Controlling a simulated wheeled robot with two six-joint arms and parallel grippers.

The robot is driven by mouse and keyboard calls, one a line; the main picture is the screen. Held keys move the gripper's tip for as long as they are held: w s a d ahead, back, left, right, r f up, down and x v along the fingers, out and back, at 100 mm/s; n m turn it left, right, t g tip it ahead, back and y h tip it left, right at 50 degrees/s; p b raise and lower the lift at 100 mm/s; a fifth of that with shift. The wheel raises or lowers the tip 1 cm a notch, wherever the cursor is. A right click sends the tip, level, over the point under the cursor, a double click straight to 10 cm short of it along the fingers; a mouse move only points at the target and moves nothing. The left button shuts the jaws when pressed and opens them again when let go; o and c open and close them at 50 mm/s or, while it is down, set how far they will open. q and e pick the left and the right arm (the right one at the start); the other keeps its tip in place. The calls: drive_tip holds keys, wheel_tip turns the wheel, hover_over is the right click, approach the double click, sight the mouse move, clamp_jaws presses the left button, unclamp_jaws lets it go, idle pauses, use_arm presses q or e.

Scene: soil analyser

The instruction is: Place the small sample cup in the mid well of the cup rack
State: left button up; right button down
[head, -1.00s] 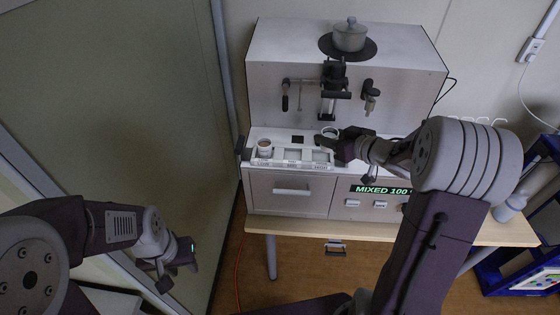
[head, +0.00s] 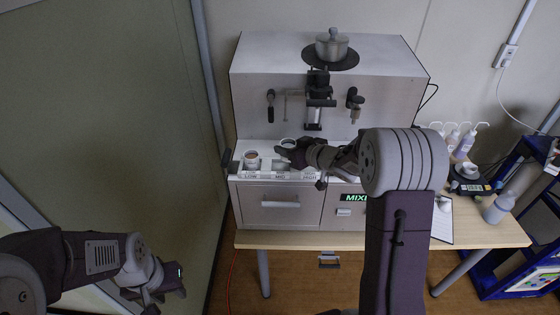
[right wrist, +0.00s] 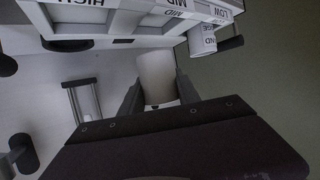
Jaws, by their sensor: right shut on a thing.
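My right gripper (head: 288,148) is shut on a small white sample cup (head: 287,142). The held cup also shows in the right wrist view (right wrist: 157,76), upside down in that picture, between the fingers. It is at the back of the cup rack (head: 268,178), near the mid well; its exact height over the well is unclear. The rack has LOW, MID and HIGH labels. My arm covers part of the high well. My left gripper (head: 168,290) hangs low at left, away from the rack; its jaws are unclear.
The analyser (head: 330,105) rises behind the rack, with hanging fittings and a pot (head: 332,45) on top. A drawer (head: 276,205) is below the rack. Wash bottles (head: 465,142) and a scale (head: 468,182) stand at right on the table.

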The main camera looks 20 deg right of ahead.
drive_tip(key=shift+w+a+f, duration=0.8)
drive_tip(key=shift+w+a, duration=0.15)
drive_tip(key=shift+w, duration=0.05)
wheel_tip(320, 180, down, 3)
drive_tip(key=shift+s+f+b, duration=0.1)
drive_tip(key=shift+f+b, duration=0.1)
drive_tip(key=shift+b, duration=0.15)
drive_tip(key=shift+f, duration=0.3)
drive_tip(key=shift+f, duration=0.1)
drive_tip(key=c, duration=0.9)
unclamp_jaws()
